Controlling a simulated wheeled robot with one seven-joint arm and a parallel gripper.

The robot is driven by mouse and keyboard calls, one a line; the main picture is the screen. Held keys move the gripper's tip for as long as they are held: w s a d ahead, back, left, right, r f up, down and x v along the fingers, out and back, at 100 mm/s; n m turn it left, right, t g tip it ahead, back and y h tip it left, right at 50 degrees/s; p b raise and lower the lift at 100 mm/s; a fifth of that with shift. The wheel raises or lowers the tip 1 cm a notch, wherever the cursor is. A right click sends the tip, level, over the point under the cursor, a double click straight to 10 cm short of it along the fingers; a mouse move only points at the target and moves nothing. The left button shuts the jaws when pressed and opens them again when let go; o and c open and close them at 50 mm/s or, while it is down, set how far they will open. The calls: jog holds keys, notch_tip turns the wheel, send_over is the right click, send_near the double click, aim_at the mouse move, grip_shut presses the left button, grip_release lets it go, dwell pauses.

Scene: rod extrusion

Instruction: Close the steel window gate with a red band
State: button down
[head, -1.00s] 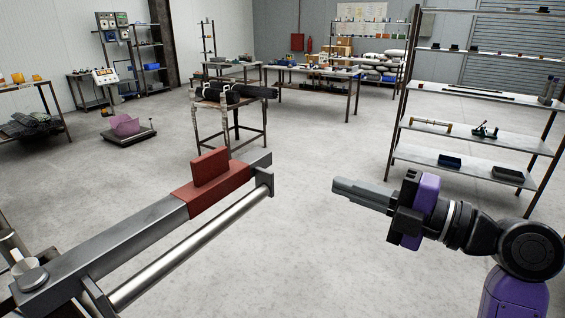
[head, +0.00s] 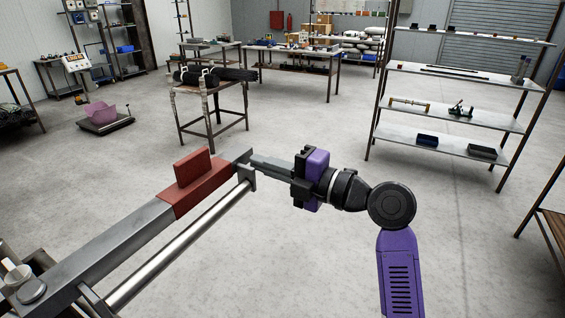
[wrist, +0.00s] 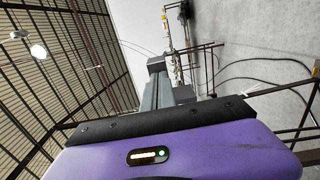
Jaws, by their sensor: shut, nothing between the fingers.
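The steel gate (head: 105,237) is a long grey bar that runs from the lower left toward the middle of the head view, with a pivot knob at its near end. A red band (head: 201,187) with an upright red plate sits near its far end. A round steel rod (head: 180,245) runs alongside, below it. My gripper (head: 256,161) is shut and empty, with its fingertips close to the far end of the bar, just right of the red band. I cannot tell whether they touch it. The wrist view shows the shut fingers (wrist: 158,85).
A small work stand (head: 210,86) with black items stands beyond the bar. A shelf unit (head: 440,145) is at the right, and a table edge (head: 558,222) shows at the far right. A scale with a pink bin (head: 105,113) is at the left. The floor between is clear.

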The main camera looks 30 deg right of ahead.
jog(key=shift+w+a, duration=0.25)
jog(key=shift+w, duration=0.1)
